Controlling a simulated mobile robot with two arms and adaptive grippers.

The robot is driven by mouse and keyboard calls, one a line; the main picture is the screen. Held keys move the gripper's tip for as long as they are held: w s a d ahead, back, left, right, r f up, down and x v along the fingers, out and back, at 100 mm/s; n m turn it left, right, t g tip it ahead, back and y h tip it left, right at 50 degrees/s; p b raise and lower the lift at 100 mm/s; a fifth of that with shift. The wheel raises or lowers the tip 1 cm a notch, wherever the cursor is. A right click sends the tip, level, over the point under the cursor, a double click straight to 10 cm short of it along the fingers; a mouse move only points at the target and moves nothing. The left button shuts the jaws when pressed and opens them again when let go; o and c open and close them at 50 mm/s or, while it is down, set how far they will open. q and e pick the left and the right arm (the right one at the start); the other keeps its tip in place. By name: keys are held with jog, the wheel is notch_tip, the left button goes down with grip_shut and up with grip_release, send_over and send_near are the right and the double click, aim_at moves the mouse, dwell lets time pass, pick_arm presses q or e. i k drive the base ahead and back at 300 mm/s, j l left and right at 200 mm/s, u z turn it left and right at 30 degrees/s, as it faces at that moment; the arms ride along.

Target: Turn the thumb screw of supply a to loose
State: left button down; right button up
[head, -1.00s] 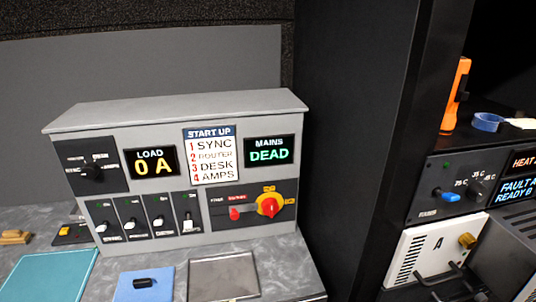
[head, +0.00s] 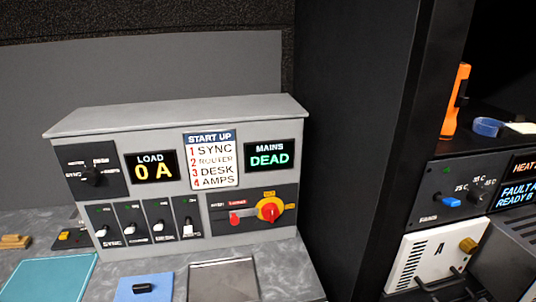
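Supply A (head: 426,262) is a white vented module marked "A" low in the rack at the right of the head view. Its brass-coloured thumb screw (head: 468,244) sits at its upper right corner. I cannot tell from here whether the screw is tight or loose. A dark handle shows at the module's lower edge, cut off by the frame. Neither of my grippers is in view.
A grey power panel (head: 180,106) with switches, a red rotary knob (head: 270,210) and displays stands on the left bench. A dark rack wall (head: 350,130) divides it from the rack. An orange torch (head: 455,100) and blue tape roll (head: 488,127) are on the rack shelf.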

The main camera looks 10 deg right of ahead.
aim_at(468, 245)
jog(key=k+l+z, duration=0.1)
jog(key=z, duration=0.35)
jog(key=l+z, duration=0.65)
jog(key=z, duration=0.2)
jog(key=k+l+u, duration=0.15)
jog(key=l, duration=0.2)
jog(key=k+l+u, duration=0.15)
jog(key=l, duration=0.15)
jog(key=k+l+u, duration=0.2)
jog(key=i+l, duration=0.05)
jog(key=l, duration=0.05)
